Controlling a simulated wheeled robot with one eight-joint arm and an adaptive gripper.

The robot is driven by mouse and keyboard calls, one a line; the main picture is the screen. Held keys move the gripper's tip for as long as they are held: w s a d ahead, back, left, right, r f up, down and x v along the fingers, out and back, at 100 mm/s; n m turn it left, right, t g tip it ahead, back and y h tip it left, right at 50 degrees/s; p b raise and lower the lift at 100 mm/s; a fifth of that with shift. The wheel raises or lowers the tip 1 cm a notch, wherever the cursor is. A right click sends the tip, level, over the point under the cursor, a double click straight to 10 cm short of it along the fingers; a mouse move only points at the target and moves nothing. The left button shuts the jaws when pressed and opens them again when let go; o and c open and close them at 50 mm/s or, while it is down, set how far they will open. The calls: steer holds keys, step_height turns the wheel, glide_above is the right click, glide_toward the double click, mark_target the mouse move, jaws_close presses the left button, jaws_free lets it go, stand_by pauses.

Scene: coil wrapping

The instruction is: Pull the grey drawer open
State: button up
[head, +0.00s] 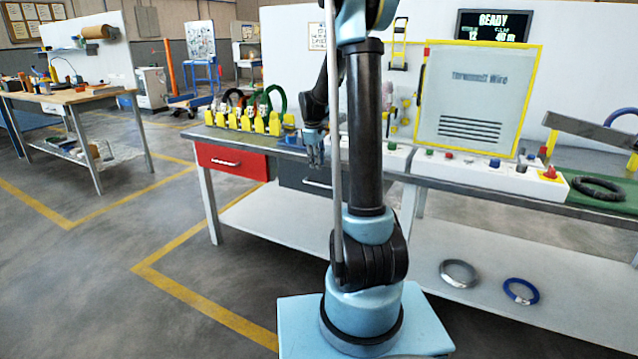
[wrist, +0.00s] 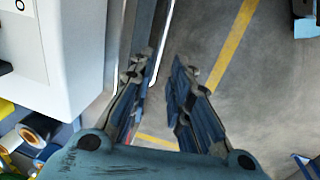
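The grey drawer (head: 298,180) is under the workbench top, right of a red drawer, and looks closed. Its pale bar handle (head: 318,184) is partly hidden by my arm. My gripper (head: 314,160) hangs near the bench's front edge, just above the handle. In the wrist view my gripper (wrist: 160,72) is open, with a gap between its fingers. The handle (wrist: 163,42) runs lengthwise beyond the fingertips, closer to the left finger, beside the dark drawer front (wrist: 143,28). I cannot tell whether the handle lies between the fingers or whether they touch it.
The red drawer (head: 232,161) is to the left. Yellow coil holders (head: 243,120) stand on the bench (head: 450,187) above it. A white control box (head: 490,175) lies to the right. Coils rest on the lower shelf (head: 400,262). The floor (head: 110,240) before the drawers is clear.

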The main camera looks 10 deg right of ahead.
mark_target(319, 185)
steer(key=f, duration=0.3)
steer(key=w+f, duration=0.1)
steer(key=f, duration=0.2)
steer(key=d+f, duration=0.1)
steer(key=f, duration=0.2)
steer(key=shift+w+f, duration=0.2)
steer(key=shift+f, duration=0.05)
steer(key=shift+c, duration=0.3)
jaws_close()
